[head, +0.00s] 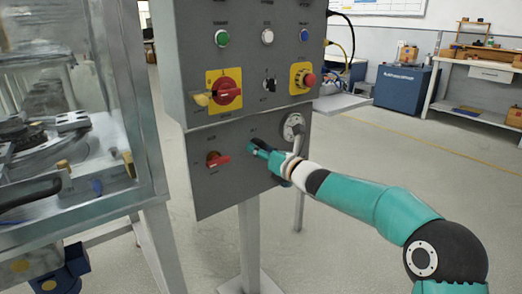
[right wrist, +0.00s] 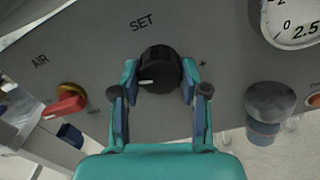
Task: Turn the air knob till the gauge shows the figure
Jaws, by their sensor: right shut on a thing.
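The black knob (right wrist: 158,69) sits on the grey panel under the word SET, its white mark pointing left. My right gripper (right wrist: 160,80) is shut on this knob, one finger on each side. In the head view the right gripper (head: 262,152) reaches the lower panel from the right and hides the knob. The round white gauge (head: 293,128) is at the panel's right edge, too small there to read. In the right wrist view the gauge (right wrist: 295,20) is cut off; some figures show, but no needle. My left gripper is not in view.
A red lever (head: 217,159) is left of the knob; in the right wrist view it (right wrist: 66,106) is beside the word AIR. A grey cylinder (right wrist: 272,102) juts out below the gauge. Above are a red rotary switch (head: 227,91) and a red push button (head: 306,79).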

